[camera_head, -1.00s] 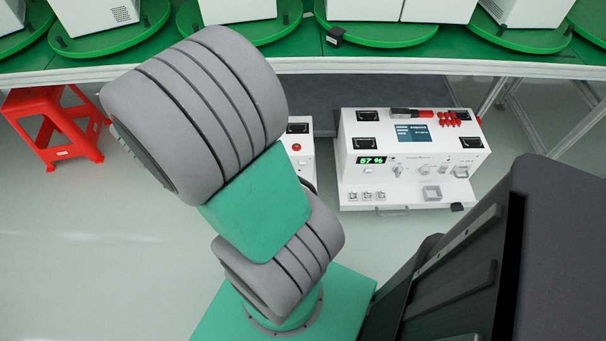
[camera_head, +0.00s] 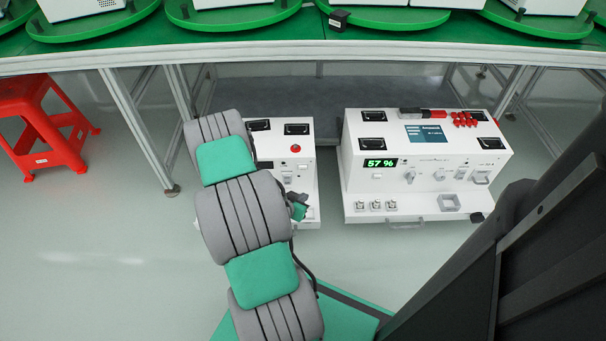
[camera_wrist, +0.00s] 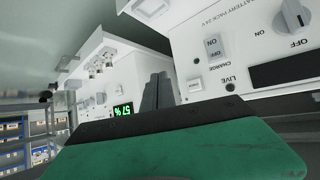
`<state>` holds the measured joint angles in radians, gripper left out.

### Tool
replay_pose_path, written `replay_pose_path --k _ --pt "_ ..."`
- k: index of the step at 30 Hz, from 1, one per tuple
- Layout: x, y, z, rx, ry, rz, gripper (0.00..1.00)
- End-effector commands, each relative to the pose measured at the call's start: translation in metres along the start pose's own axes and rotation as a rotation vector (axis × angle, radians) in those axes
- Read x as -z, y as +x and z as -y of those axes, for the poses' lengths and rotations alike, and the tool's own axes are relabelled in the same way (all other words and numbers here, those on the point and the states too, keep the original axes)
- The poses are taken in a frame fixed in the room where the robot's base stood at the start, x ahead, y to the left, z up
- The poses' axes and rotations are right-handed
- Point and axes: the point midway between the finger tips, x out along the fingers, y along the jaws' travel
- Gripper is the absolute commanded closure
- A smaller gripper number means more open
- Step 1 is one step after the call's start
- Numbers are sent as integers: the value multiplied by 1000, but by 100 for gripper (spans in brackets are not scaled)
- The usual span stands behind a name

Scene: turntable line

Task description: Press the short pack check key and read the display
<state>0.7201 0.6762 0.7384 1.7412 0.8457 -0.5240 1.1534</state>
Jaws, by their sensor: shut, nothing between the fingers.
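Two white units stand under the line. The smaller left one (camera_head: 305,206) is partly covered by my arm. The wrist view shows its front upside down, marked BATTERY PACK 24 V, with a dark display window (camera_wrist: 285,71). A small white key (camera_wrist: 194,86) sits on that front; its label is not legible. The larger right unit (camera_head: 425,178) has a lit green display (camera_head: 380,162) reading 57 %, also in the wrist view (camera_wrist: 123,110). My gripper (camera_wrist: 158,90) is shut and empty beside the left unit's front. Contact with the key cannot be made out.
The green turntable line (camera_head: 300,28) runs above both units. A red stool (camera_head: 45,125) stands at the left, and frame legs (camera_head: 135,130) stand behind my arm. The larger unit's lower shelf (camera_head: 415,214) projects forward.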

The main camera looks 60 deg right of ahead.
Motion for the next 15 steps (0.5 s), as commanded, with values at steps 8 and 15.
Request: replay_pose_path --k 8,15 --pt "2 1 2 0 0 0 100" --pt "16 20 15 -1 3 -1 100"
